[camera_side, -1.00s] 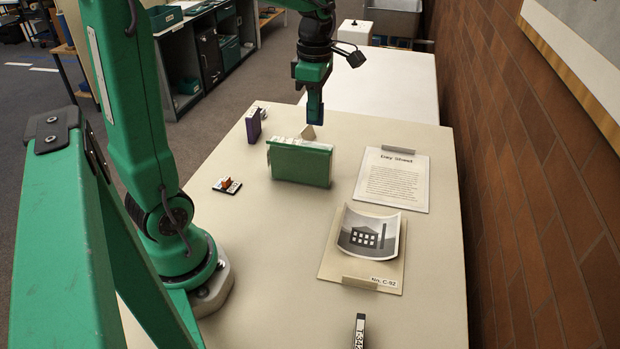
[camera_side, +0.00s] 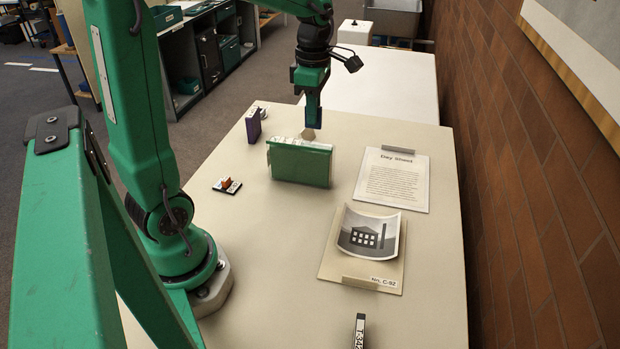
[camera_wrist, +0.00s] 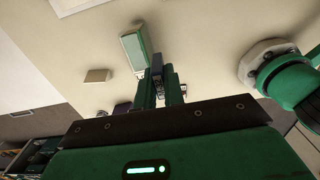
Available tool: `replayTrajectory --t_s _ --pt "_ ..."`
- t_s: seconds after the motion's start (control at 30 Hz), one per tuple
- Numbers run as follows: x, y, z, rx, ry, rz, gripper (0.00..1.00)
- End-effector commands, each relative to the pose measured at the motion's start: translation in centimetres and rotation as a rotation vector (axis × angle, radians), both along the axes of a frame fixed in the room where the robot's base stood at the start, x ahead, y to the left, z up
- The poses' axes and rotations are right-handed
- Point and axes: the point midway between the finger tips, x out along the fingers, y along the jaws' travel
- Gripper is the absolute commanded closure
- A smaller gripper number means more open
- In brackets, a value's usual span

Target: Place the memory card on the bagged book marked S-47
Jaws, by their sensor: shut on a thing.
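My gripper (camera_side: 313,122) is low over the table, behind the green book-like block (camera_side: 300,166), which has a pale top edge. The block also shows in the wrist view (camera_wrist: 136,53), just beyond my fingertips (camera_wrist: 161,80). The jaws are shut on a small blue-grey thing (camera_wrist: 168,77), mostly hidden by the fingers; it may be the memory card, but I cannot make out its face. A small tan block (camera_wrist: 97,76) lies on the table and shows partly beside the fingertips in the side view (camera_side: 308,135). No S-47 mark is legible.
A purple upright block (camera_side: 253,126) stands at the far left. A small black-and-white piece with orange on it (camera_side: 227,185) lies nearer my base. Right are a Day Sheet (camera_side: 393,180) and a C-92 folder (camera_side: 335,268) under a curled photo (camera_side: 369,233). A labelled block (camera_side: 359,331) is in front.

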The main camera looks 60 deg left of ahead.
Motion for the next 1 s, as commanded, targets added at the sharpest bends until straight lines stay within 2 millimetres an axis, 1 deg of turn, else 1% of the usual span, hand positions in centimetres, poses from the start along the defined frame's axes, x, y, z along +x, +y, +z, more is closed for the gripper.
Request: replayTrajectory --t_s 0.03,0.2,0.3,0.43,0.57,0.77,0.87,1.0 --pt "0.0 1.0 -0.6 -0.001 0.003 0.006 1.00" --pt "0.3 3.7 -2.2 -0.001 0.002 0.005 1.00" --pt "0.3 5.2 -3.1 -0.001 0.002 0.004 1.00" --pt "0.5 6.5 -3.9 0.000 0.000 0.002 1.00" --pt "0.5 7.0 -4.2 0.000 0.000 0.001 1.00" --pt "0.5 7.0 -4.4 0.000 0.000 -0.001 1.00" --pt "0.5 7.0 -5.0 -0.001 0.001 0.000 1.00" --pt "0.5 7.0 -6.6 -0.001 0.003 0.000 1.00"
